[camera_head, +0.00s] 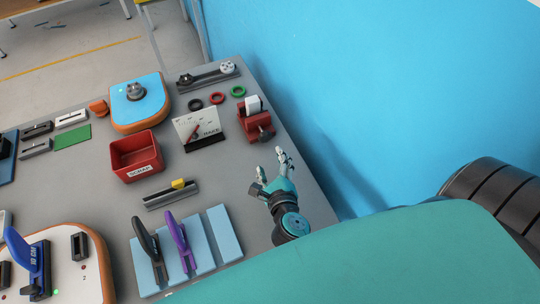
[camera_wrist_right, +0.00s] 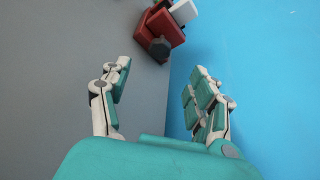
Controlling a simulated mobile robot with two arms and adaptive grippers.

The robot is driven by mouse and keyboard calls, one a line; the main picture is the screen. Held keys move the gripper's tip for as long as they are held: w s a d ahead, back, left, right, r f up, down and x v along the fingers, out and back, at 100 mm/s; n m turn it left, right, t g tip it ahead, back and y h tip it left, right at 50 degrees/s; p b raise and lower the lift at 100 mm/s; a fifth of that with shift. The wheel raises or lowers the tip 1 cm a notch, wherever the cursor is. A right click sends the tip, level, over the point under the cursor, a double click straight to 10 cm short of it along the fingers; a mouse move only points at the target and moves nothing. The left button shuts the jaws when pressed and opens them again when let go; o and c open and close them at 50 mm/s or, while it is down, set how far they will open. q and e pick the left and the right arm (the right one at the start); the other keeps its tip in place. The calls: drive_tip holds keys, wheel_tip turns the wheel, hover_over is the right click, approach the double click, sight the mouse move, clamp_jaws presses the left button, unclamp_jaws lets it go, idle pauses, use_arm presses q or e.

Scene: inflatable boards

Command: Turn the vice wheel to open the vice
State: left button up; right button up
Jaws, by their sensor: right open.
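The red vice (camera_head: 258,126) stands near the right edge of the grey table, by the blue wall. A white block (camera_head: 253,104) sits at its top, seemingly between the jaws. In the right wrist view the vice (camera_wrist_right: 165,28) shows at the top, with a dark wheel or knob (camera_wrist_right: 159,48) on its near side. My right gripper (camera_head: 282,160) is open and empty, in front of the vice and apart from it. Its spread fingers (camera_wrist_right: 160,95) point toward the vice in the wrist view. My left gripper is not in view.
A red scrap bin (camera_head: 137,157), a white gauge panel (camera_head: 197,127) and a yellow-topped slider (camera_head: 172,194) lie to the left. Blue boards (camera_head: 224,233) with upright handles stand nearer. The blue wall (camera_head: 340,90) closes off the right side. Grey table (camera_head: 225,175) is bare around the gripper.

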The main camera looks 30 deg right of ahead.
drive_tip(key=shift+s, duration=0.1)
wheel_tip(320, 180, up, 5)
drive_tip(key=d+n+t+p, duration=0.1)
drive_tip(key=n+t+p, duration=0.15)
drive_tip(key=n, duration=0.35)
drive_tip(key=n+g+y+p, duration=0.35)
drive_tip(key=n+p, duration=0.55)
drive_tip(key=n, duration=1.6)
approach(266, 138)
drive_tip(key=shift+t+y, duration=0.25)
drive_tip(key=shift+t, duration=0.15)
drive_tip(key=b+x, duration=0.2)
drive_tip(key=x, duration=0.1)
drive_tip(key=b+x, duration=0.2)
drive_tip(key=x, duration=0.1)
drive_tip(key=b+x, duration=0.2)
drive_tip(key=x, duration=0.1)
drive_tip(key=shift+d+f, duration=0.25)
drive_tip(key=shift+f, duration=0.1)
drive_tip(key=shift+c, duration=0.4)
